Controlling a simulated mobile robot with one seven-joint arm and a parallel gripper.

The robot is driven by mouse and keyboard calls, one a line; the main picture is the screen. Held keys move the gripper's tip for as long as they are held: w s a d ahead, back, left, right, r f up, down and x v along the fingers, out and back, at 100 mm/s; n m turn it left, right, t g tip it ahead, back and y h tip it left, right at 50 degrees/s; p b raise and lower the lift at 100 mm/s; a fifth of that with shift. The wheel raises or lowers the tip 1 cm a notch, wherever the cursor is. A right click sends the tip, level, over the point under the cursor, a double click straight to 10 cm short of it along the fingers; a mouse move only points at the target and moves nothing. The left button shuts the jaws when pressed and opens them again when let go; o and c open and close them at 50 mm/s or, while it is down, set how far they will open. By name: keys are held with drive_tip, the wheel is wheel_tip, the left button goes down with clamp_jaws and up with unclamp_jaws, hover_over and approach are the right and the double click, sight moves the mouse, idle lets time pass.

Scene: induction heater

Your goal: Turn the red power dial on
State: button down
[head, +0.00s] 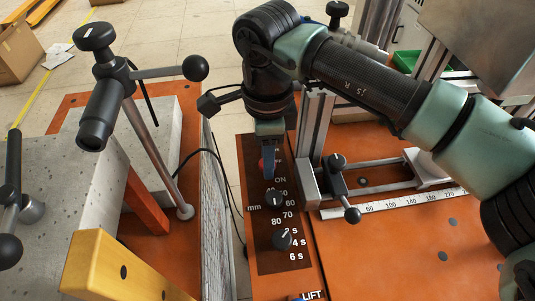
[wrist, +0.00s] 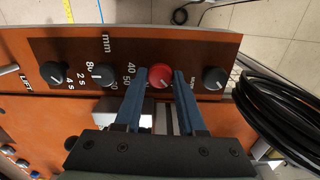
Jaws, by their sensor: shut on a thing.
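The red power dial (wrist: 160,76) is on the brown control panel, between my two blue fingers in the wrist view. My gripper (wrist: 158,80) is closed around the dial, one finger on each side. In the head view my gripper (head: 268,165) points down at the panel and covers most of the dial; only a bit of red (head: 262,165) shows. The "ON" label is just below the fingers in the head view. The dial's exact angle is hard to read.
The panel also has black dials, a millimetre dial (head: 274,197) and a seconds dial (head: 282,239). A black dial (wrist: 214,78) stands close beside the right finger. A bundle of black cable (wrist: 280,110) lies at the right. A metal clamp post (head: 315,130) stands right of my gripper.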

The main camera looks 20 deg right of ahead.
drive_tip(key=m+b, duration=0.1)
drive_tip(key=m, duration=0.3)
drive_tip(key=shift+m, duration=0.3)
drive_tip(key=m, duration=0.4)
drive_tip(key=shift+m+b, duration=0.3)
drive_tip(key=shift+b, duration=0.05)
drive_tip(key=m, duration=0.4)
drive_tip(key=shift+b, duration=0.35)
drive_tip(key=shift+m+b, duration=0.3)
drive_tip(key=shift+m, duration=1.8)
drive_tip(key=shift+r, duration=0.1)
drive_tip(key=c, duration=0.5)
unclamp_jaws()
